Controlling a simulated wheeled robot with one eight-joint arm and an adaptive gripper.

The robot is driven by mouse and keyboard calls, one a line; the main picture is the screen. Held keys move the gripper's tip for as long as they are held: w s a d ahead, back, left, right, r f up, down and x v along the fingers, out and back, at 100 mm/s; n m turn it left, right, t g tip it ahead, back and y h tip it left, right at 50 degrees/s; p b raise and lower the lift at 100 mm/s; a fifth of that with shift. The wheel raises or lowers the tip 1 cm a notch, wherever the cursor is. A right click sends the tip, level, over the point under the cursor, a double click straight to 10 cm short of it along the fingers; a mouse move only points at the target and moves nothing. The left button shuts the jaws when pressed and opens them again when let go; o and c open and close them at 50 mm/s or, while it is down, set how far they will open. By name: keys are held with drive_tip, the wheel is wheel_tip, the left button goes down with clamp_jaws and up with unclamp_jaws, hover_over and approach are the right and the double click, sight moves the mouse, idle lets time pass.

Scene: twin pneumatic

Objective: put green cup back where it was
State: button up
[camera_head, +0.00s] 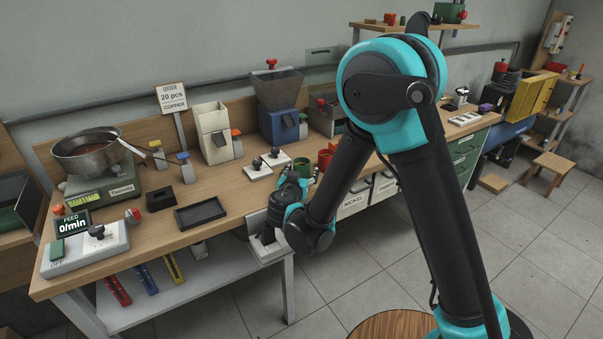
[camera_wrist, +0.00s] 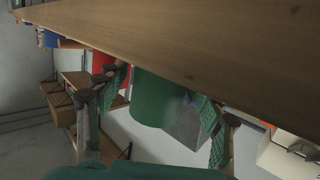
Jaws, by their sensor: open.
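The green cup (camera_wrist: 158,98) shows in the wrist view between the two fingers of my gripper (camera_wrist: 160,100), beside the wooden bench top. The fingers are spread on either side of it, and I see no clear grip. In the head view a green cup (camera_head: 303,167) shows just beyond my gripper (camera_head: 292,186), which is low at the bench's front edge and partly hidden by my own arm. A red cup (camera_head: 325,158) stands to its right; a red shape (camera_wrist: 101,62) also shows behind the left finger in the wrist view.
The wooden bench (camera_head: 225,207) carries a black tray (camera_head: 201,214), a scale with a metal bowl (camera_head: 88,152), and white plates with black knobs (camera_head: 257,168). A blue hopper machine (camera_head: 279,118) stands behind. Labelled white bins (camera_head: 383,189) sit below the bench edge.

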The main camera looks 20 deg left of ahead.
drive_tip(key=v, duration=1.2)
drive_tip(key=shift+w, duration=0.1)
drive_tip(key=w+d+f+g+h, duration=0.2)
drive_tip(key=w+d+g+h, duration=0.15)
drive_tip(key=d, duration=0.95)
drive_tip(key=w+d+f+g+h, duration=0.15)
drive_tip(key=w+d, duration=0.25)
drive_tip(key=d, duration=0.9)
drive_tip(key=s+d+f+g+y, duration=0.1)
drive_tip(key=s+d+f+g, duration=0.1)
drive_tip(key=s+d, duration=0.5)
drive_tip(key=s+d+f+m+g+y, duration=0.1)
drive_tip(key=s+d+f+g+y, duration=0.1)
drive_tip(key=s+d, duration=0.5)
drive_tip(key=shift+s+d+f+g, duration=0.45)
drive_tip(key=shift+d+g, duration=0.75)
drive_tip(key=shift+d, duration=0.85)
drive_tip(key=shift+w, duration=0.1)
